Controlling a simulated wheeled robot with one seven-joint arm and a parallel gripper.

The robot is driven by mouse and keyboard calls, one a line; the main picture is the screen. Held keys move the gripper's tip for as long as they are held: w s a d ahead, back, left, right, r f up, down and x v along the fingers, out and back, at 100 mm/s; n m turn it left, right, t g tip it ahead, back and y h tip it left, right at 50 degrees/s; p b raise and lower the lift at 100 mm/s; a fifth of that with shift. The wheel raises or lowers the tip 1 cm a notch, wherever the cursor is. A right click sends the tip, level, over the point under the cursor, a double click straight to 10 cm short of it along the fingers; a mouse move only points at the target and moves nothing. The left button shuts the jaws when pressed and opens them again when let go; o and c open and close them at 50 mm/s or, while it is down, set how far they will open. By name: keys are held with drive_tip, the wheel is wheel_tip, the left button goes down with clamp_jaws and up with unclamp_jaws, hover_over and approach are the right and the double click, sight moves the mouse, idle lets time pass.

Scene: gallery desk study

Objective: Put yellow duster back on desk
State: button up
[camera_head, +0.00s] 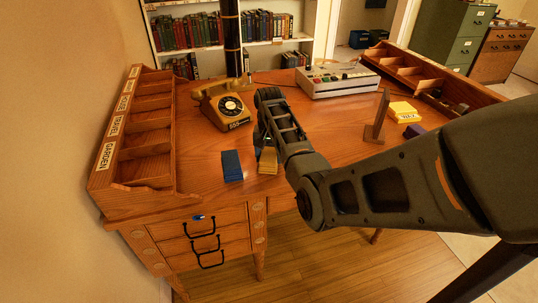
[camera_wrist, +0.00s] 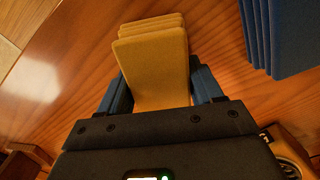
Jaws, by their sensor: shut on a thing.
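The yellow duster (camera_head: 267,162) is a folded, layered ochre cloth at the front part of the wooden desk (camera_head: 200,180). It also shows in the wrist view (camera_wrist: 152,55), sticking out between the fingers. My gripper (camera_wrist: 160,92) is shut on it, with one blue-grey finger on each side. In the head view my gripper (camera_head: 264,150) is partly hidden by my arm. The duster is over or on the desk top; I cannot tell whether it touches the wood.
A blue folded cloth (camera_head: 231,165) lies just left of the duster. A telephone (camera_head: 222,107) stands behind it. A pigeonhole rack (camera_head: 137,140) lines the left edge. A control box (camera_head: 337,79), a wooden stand (camera_head: 378,118) and a yellow block (camera_head: 403,111) are further right.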

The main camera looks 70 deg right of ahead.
sight(269, 152)
drive_tip(key=shift+f, duration=0.15)
drive_tip(key=o, duration=1)
wheel_tip(269, 152, up, 12)
drive_tip(key=shift+r, duration=0.2)
